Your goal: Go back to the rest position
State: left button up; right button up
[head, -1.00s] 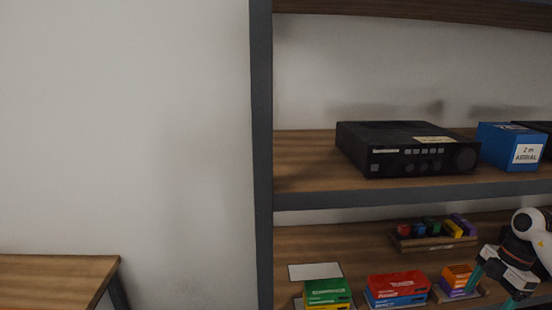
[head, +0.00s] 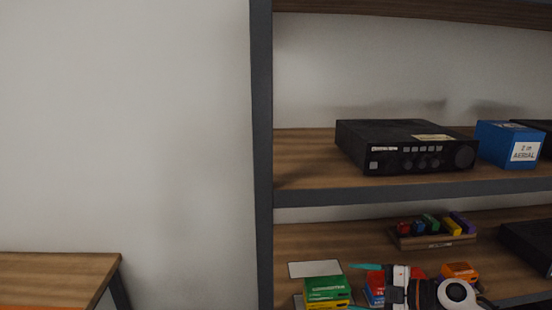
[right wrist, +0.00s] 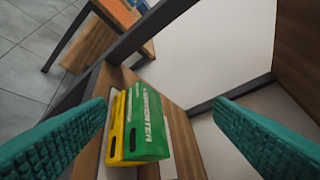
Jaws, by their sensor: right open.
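My right gripper (head: 352,287) is low in the head view, in front of the lower shelf, with its teal fingers pointing left. It is open, and nothing is held between the fingers. In the right wrist view the two fingers (right wrist: 160,104) are wide apart. A green box (right wrist: 148,125) and a yellow box beneath it show beyond them, apart from the fingers. The green box (head: 324,284) lies just left of the fingertips in the head view. My left gripper is not in view.
A black hifi unit (head: 405,147) and a blue box (head: 509,145) stand on the upper shelf. Below are a wooden tray of small coloured blocks (head: 436,241), an orange box (head: 460,271) and a partly hidden red box. A wooden table (head: 55,272) is at left; bare wall lies between.

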jog(key=s+a+r+m+t+y, duration=0.1)
jog(key=a+r+m+t, duration=0.25)
jog(key=t, duration=0.25)
jog(key=s+d+f+m+t+h, duration=0.3)
jog(key=s+d+f+m+h, duration=0.4)
jog(key=m+h, duration=0.8)
jog(key=s+a+f+m+g, duration=0.1)
jog(key=s+f+g, duration=0.3)
jog(key=s, duration=0.5)
jog(key=s+f+m+g+y, duration=0.1)
jog(key=s+f+g, duration=0.4)
jog(key=s, duration=0.3)
jog(key=s+a+f+m+g, duration=0.1)
jog(key=s+f+g, duration=0.3)
jog(key=s, duration=0.5)
notch_tip(320, 180, down, 26)
jog(key=s+g, duration=0.1)
jog(key=s+d+f+g, duration=0.1)
jog(key=s+d+f, duration=0.1)
jog(key=s+f, duration=1.3)
jog(key=shift+s+d+f+n, duration=0.3)
jog(key=shift+s+d+n, duration=0.1)
jog(key=shift+s, duration=0.15)
